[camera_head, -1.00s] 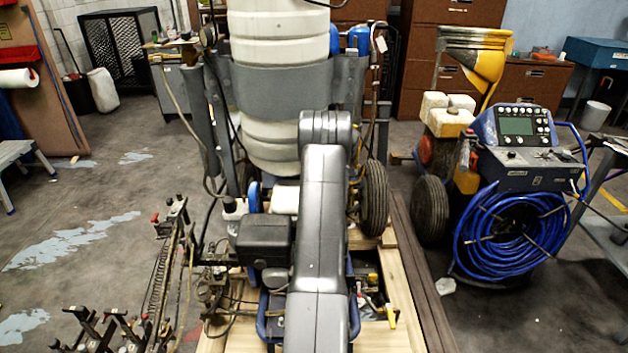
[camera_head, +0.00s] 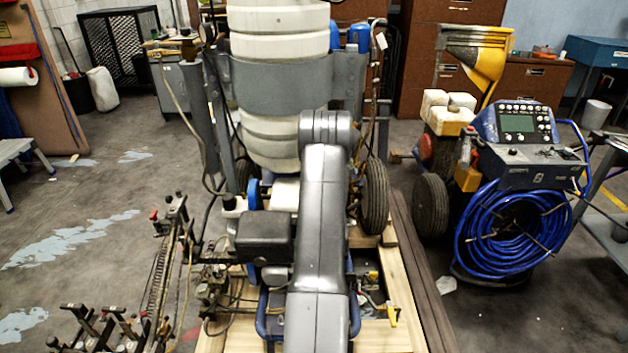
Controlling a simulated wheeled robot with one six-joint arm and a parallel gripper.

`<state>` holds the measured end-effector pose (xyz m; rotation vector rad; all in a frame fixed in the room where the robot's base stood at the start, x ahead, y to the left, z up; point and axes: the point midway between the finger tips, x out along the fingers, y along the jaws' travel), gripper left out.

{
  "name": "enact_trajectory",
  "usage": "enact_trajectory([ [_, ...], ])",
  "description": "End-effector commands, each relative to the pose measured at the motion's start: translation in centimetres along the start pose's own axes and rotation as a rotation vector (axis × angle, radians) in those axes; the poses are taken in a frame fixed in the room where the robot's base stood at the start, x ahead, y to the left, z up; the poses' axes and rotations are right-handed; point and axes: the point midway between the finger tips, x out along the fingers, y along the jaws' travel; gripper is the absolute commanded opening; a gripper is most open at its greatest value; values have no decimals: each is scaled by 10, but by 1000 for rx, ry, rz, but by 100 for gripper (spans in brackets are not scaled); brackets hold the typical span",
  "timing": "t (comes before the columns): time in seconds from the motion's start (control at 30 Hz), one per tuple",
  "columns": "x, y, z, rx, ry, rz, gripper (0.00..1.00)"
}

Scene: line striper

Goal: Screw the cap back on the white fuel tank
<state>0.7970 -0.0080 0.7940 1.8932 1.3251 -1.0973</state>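My grey arm rises through the middle of the view and covers part of the line striper. My gripper is hidden behind my own arm, so its fingers and anything in them cannot be seen. A small white tank (camera_head: 285,194) sits on the striper beside the black engine housing (camera_head: 264,238), just left of my arm; it looks like the fuel tank. Its right side is partly covered by my arm. I cannot make out its filler opening or the cap. A large white ribbed barrel (camera_head: 277,40) stands above and behind it in a grey holder.
Black wheels (camera_head: 373,196) and hoses flank the striper, which stands on wooden planks (camera_head: 398,300). A metal bracket assembly (camera_head: 165,260) stands at left. A blue machine with a coiled hose (camera_head: 510,230) is at right. Open floor lies at far left.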

Motion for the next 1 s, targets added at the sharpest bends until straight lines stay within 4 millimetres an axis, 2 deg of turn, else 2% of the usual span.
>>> enact_trajectory([
  [1.0, 7, 0, 4, 0, 0, 0, 31],
])
